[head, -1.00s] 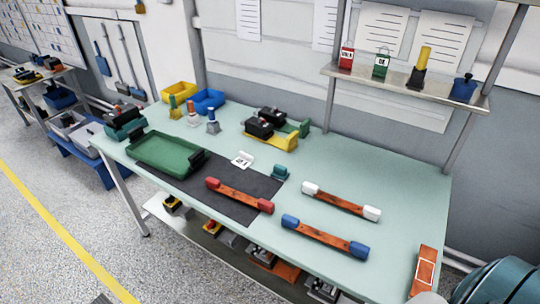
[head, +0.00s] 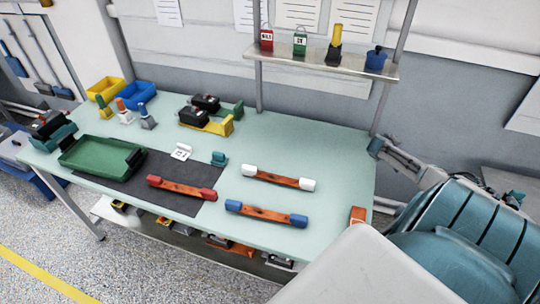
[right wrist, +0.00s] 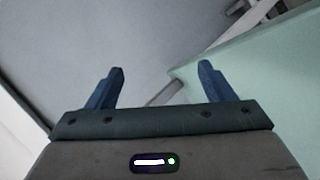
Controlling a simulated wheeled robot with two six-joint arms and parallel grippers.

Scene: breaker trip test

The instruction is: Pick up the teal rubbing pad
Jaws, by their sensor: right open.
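The teal rubbing pad (head: 219,159) is a small block with a raised part. It sits on the table near the right back edge of the dark mat (head: 185,205), just right of a small white labelled stand (head: 181,152). My right gripper is open and empty in the right wrist view (right wrist: 160,72), with two blue fingers apart and the table's edge beyond them. In the head view my right arm is at the right, past the table's right end and well away from the pad. My left gripper is not in view.
A red-ended bar (head: 181,188), a white-ended bar (head: 278,179) and a blue-ended bar (head: 266,214) lie near the pad. A green tray (head: 98,154) is at left. A metal shelf (head: 325,66) stands above the back. The table's right back area is clear.

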